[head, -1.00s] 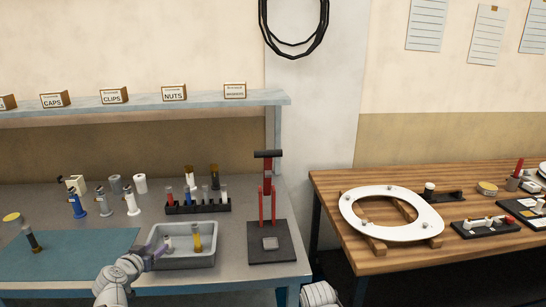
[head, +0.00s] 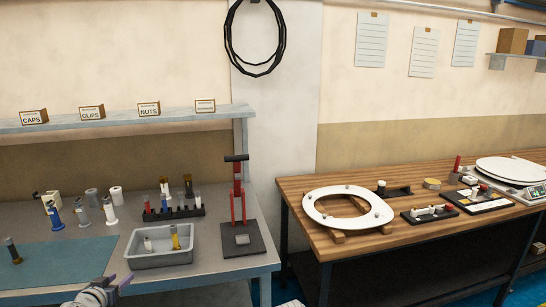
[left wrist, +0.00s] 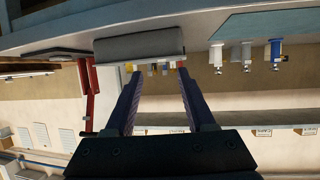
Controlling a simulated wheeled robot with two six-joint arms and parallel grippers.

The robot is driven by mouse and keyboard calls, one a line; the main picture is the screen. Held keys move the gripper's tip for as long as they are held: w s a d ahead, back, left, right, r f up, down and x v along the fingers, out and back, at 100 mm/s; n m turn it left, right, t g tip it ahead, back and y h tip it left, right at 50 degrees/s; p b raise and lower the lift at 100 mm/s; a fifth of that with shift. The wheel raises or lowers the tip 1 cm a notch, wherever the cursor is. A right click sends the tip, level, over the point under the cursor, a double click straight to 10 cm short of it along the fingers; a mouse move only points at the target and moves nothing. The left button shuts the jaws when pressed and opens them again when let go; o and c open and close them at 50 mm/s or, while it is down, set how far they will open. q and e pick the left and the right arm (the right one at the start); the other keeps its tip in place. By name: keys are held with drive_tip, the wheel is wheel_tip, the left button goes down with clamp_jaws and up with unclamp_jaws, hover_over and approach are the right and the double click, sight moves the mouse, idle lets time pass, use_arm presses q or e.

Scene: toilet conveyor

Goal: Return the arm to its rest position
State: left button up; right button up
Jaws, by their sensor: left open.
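My left gripper (head: 117,284) shows at the bottom of the head view, in front of the grey tray and the blue mat. In the left wrist view its two dark fingers (left wrist: 157,80) are spread apart with nothing between them. The grey tray (head: 135,255) on the workbench holds a small white item (head: 148,244) and a yellow item (head: 176,240). In the left wrist view, which is upside down, the tray (left wrist: 140,46) lies beyond the fingertips, apart from them. My right gripper is not in view.
A red press (head: 238,205) stands right of the tray. A black rack (head: 173,213) with several bottles is behind it. A blue mat (head: 60,265) lies at left. A wooden table (head: 290,190) with a white toilet seat (head: 320,217) stands at right, with a gap between.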

use_arm(q)
drive_tip(key=s+d+f+m+g+h+p, duration=0.1)
drive_tip(key=d+f+g+h, duration=0.1)
drive_tip(key=d, duration=0.7)
drive_tip(key=s+d+f+m+g+h+p, duration=0.1)
drive_tip(key=s+d+f+m+g, duration=0.15)
drive_tip(key=d, duration=0.65)
drive_tip(key=d+f+m+g+h+p, duration=0.1)
drive_tip(key=d+f+g+h, duration=0.15)
drive_tip(key=d, duration=0.65)
drive_tip(key=s+d+g+y+p, duration=0.3)
drive_tip(key=s+d+g+y, duration=0.3)
drive_tip(key=s+d, duration=0.5)
drive_tip(key=s, duration=0.4)
drive_tip(key=shift+d+g, duration=0.15)
drive_tip(key=shift+g, duration=0.25)
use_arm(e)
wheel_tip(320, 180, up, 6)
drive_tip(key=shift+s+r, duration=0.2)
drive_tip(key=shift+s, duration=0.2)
